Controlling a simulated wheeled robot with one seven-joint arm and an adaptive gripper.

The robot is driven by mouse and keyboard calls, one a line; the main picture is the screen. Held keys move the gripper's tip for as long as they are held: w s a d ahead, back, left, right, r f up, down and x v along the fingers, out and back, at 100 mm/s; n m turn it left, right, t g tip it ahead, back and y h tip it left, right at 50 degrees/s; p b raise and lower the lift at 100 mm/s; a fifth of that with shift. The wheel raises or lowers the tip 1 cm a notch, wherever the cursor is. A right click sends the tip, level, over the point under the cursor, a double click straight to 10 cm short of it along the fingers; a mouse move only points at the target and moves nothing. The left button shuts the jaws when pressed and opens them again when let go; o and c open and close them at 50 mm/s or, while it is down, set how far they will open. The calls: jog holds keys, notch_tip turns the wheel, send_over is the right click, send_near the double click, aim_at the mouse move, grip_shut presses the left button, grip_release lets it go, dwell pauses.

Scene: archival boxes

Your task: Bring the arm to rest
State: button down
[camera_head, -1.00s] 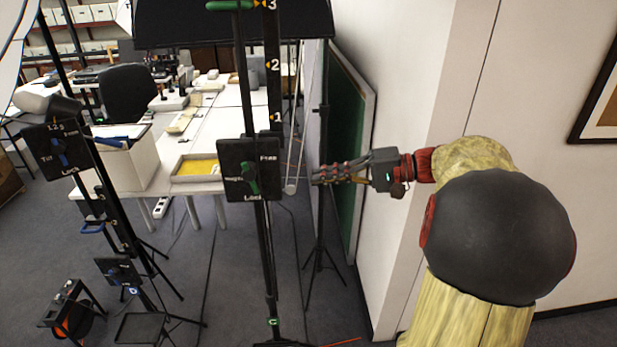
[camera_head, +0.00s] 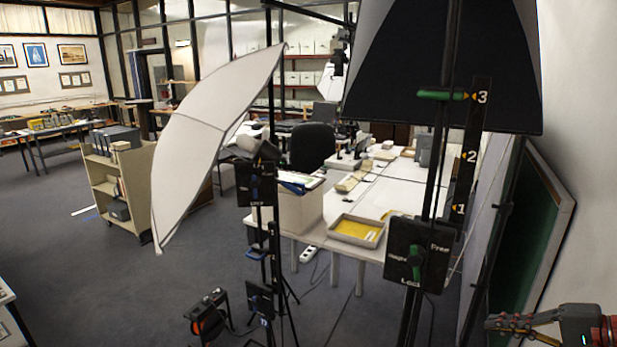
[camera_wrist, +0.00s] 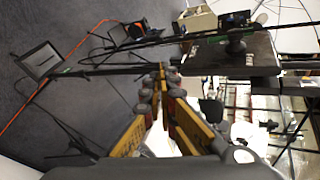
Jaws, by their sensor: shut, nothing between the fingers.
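My gripper (camera_head: 512,323) is at the lower right corner of the head view, with only its end and part of the wrist inside the picture. In the wrist view my gripper (camera_wrist: 166,72) points away from the camera. Its yellow and grey fingers meet at the tips, with nothing between them. It is held in the air, apart from the stands and the table. The rest of my arm is outside the head view.
A light stand with a control box (camera_head: 417,255) stands left of my gripper. A green board (camera_head: 535,215) leans by the right wall. A white umbrella (camera_head: 215,135), a shelf cart (camera_head: 125,180) and a white table (camera_head: 395,205) are further off. Open floor (camera_head: 90,270) lies left.

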jog(key=s+a+f+n+g+h, duration=0.2)
jog(key=s+a+f+g+h, duration=0.4)
jog(key=s+a+f, duration=0.35)
jog(key=s+a+r+n+t+h, duration=0.1)
jog(key=s+a+r+n, duration=0.1)
jog(key=a, duration=0.5)
jog(key=s+a+r+n+t+h, duration=0.1)
jog(key=s+a+r+n, duration=0.1)
jog(key=a+r+n, duration=0.2)
jog(key=a+n, duration=0.3)
jog(key=shift+s+n+h, duration=0.15)
jog(key=shift+n+h, duration=0.15)
jog(key=c, duration=2.4)
grip_release()
jog(key=shift+a+r, duration=0.1)
jog(key=shift+a, duration=0.35)
jog(key=shift+o, duration=1.2)
jog(key=shift+r, duration=0.25)
jog(key=d+r+p, duration=0.1)
jog(key=p, duration=0.2)
jog(key=w+d+r+p, duration=0.1)
jog(key=r+p, duration=0.1)
jog(key=shift+d+m+g+p, duration=0.1)
jog(key=shift+m+g+p, duration=0.3)
jog(key=n+y+p, duration=0.1)
jog(key=n+p, duration=0.5)
jog(key=p, duration=0.8)
send_near(418, 270)
jog(key=x, duration=1)
